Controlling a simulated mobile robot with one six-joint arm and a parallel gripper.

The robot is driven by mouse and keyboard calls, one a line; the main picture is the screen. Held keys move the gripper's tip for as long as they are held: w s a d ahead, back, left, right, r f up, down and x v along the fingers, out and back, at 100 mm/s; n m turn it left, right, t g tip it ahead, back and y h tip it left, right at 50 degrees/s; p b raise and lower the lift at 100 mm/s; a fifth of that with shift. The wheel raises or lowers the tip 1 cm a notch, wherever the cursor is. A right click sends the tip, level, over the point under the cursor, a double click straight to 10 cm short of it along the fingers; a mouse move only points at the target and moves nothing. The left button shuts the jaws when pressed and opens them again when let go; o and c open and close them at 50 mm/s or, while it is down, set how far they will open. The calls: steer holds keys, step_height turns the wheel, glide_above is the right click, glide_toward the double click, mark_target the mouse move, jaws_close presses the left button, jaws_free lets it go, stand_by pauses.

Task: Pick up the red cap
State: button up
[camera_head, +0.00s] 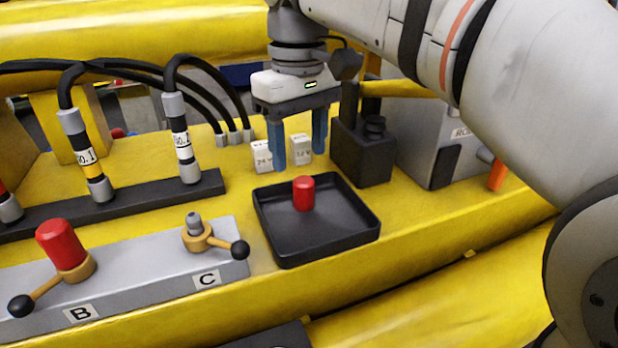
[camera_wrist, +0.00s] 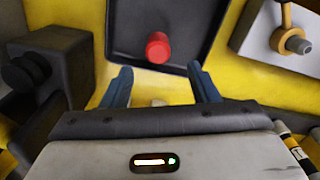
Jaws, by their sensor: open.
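A red cap (camera_head: 304,193) stands upright in a black tray (camera_head: 330,248) on the yellow boom. The cap also shows in the wrist view (camera_wrist: 158,48), inside the tray (camera_wrist: 128,25). My gripper (camera_head: 300,152) is open and empty, its blue fingers pointing down above the far side of the tray. In the wrist view my gripper (camera_wrist: 162,82) has its two fingers apart, with the cap ahead of them and not between them. Another red cap (camera_head: 60,243) sits on the fitting at B.
Fitting C (camera_head: 197,236) with its lever stands bare left of the tray. A black container (camera_head: 362,150) stands behind the tray at the right. Two small white blocks, 24 V (camera_head: 262,158) and 12 V (camera_head: 300,149), are close to my fingers. Hoses (camera_head: 182,140) rise at the left.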

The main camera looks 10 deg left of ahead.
mark_target(304, 179)
steer(key=shift+s+d+f+p, duration=0.1)
steer(key=shift+d+f+p, duration=0.1)
steer(key=shift+f, duration=1.35)
steer(key=shift+d+f+p, duration=0.1)
steer(key=shift+f+p, duration=0.05)
steer(key=shift+f, duration=1.4)
steer(key=c, duration=1)
